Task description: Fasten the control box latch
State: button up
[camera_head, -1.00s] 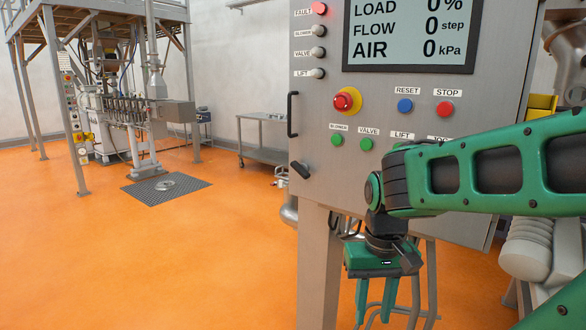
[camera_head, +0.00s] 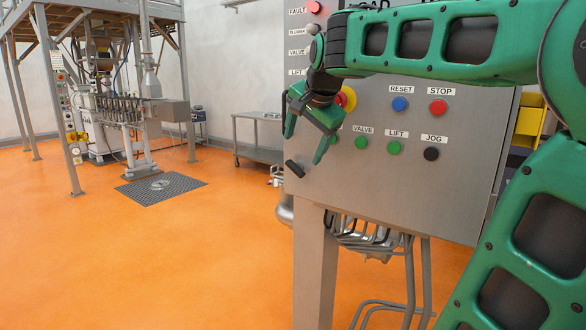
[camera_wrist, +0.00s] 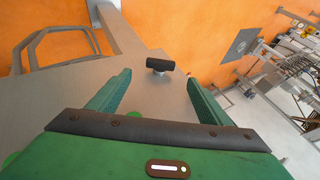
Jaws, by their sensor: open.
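The control box (camera_head: 420,195) is a grey metal panel on a leg. Its latch (camera_head: 294,168) is a small black handle at the lower left edge of the door, tilted in the head view. In the wrist view the latch (camera_wrist: 160,64) lies ahead of and between my finger tips, apart from them. My gripper (camera_head: 305,145) is open and empty, its green fingers pointing down just above and right of the latch. In the wrist view my gripper (camera_wrist: 158,88) shows both fingers spread. My arm hides the screen and the door handle.
The red emergency button (camera_head: 347,98) is partly behind my gripper. Blue reset (camera_head: 400,104), red stop (camera_head: 438,107), green and black buttons sit to the right. Bent pipes (camera_head: 375,240) run below the box.

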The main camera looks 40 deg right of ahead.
aim_at(295, 167)
jog(key=x, duration=1)
jog(key=shift+w+d+f, duration=0.1)
jog(key=shift+w+f, duration=0.1)
jog(key=shift+w, duration=0.05)
jog(key=c, duration=1)
